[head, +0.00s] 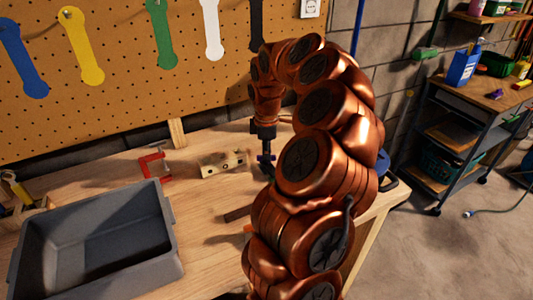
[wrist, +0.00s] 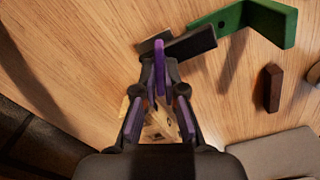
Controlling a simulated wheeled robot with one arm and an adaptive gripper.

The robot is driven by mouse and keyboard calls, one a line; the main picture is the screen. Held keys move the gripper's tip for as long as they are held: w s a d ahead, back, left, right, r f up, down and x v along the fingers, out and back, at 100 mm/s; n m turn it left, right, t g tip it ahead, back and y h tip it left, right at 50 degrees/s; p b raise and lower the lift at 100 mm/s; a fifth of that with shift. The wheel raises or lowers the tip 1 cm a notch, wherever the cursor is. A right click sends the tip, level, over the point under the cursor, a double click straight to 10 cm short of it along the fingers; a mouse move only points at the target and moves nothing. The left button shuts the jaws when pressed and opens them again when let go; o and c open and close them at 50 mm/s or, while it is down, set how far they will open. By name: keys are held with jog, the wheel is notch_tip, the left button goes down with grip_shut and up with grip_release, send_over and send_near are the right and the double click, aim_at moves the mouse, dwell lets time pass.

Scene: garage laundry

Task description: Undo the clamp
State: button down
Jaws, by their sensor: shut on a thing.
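My gripper (wrist: 160,82) is low over the workbench with its fingertips together. In the head view my gripper (head: 266,164) points down at the bench, and my arm hides much of the spot. A separate red C-shaped clamp (head: 154,167) sits to the left, apart from my gripper.
A light wooden block with holes (head: 222,164) lies left of my gripper. A green bracket (wrist: 262,20) and a brown bar (wrist: 272,88) lie nearby. A grey bin (head: 165,205) fills the front left. A pegboard (head: 120,105) stands behind; a cart (head: 440,135) is at right.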

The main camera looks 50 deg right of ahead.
jog(key=shift+s+a+f, duration=0.15)
jog(key=shift+a+f, duration=0.05)
jog(key=shift+f, duration=0.25)
jog(key=c, duration=1.3)
grip_release()
jog(key=shift+d, duration=0.1)
jog(key=shift+o, duration=0.2)
jog(key=shift+d+r, duration=0.1)
jog(key=shift+r, duration=0.2)
jog(key=shift+w+r, duration=0.2)
jog(key=shift+r, duration=0.25)
notch_tip(320, 180, up, 11)
